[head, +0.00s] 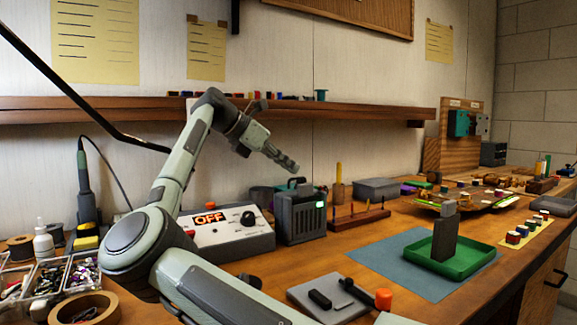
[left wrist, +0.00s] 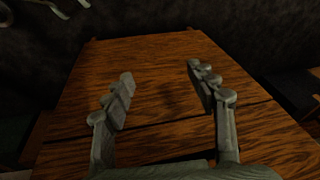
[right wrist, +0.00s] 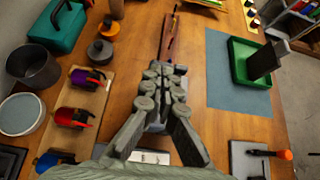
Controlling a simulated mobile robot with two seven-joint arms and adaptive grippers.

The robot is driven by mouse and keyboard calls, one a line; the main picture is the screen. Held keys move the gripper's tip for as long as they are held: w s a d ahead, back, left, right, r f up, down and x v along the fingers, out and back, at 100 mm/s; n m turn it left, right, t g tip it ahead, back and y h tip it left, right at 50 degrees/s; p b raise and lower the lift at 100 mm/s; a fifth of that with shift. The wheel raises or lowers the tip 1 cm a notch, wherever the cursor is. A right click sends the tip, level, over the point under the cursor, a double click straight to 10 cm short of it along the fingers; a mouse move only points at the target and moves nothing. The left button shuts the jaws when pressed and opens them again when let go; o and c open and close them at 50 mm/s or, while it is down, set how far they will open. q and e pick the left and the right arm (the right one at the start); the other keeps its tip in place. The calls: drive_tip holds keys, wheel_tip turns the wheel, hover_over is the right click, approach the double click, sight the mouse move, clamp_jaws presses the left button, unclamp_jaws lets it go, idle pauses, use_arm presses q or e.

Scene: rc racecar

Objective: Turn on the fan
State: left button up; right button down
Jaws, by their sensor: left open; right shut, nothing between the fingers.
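My right gripper (head: 285,163) is shut and empty, raised above the bench in front of the wall. In the right wrist view its fingers (right wrist: 165,80) meet over the bench. In the head view a dark box with a handle and a small green light (head: 298,215) stands just below the gripper, apart from it. I cannot tell for sure whether this box is the fan. To its left is a pale control box (head: 232,240) with a black knob and an orange display reading OFF. My left gripper (left wrist: 160,78) is open and empty over a brown wooden surface.
A wooden peg rack (head: 358,218) stands right of the dark box. A green tray (head: 475,262) with a grey block lies on a blue mat (head: 385,262). A grey plate (head: 325,295) lies at the front. A shelf (head: 350,113) runs behind the arm. Small parts bins (head: 45,280) sit left.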

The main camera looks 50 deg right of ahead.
drive_tip(key=v, duration=1.2)
idle(0.3)
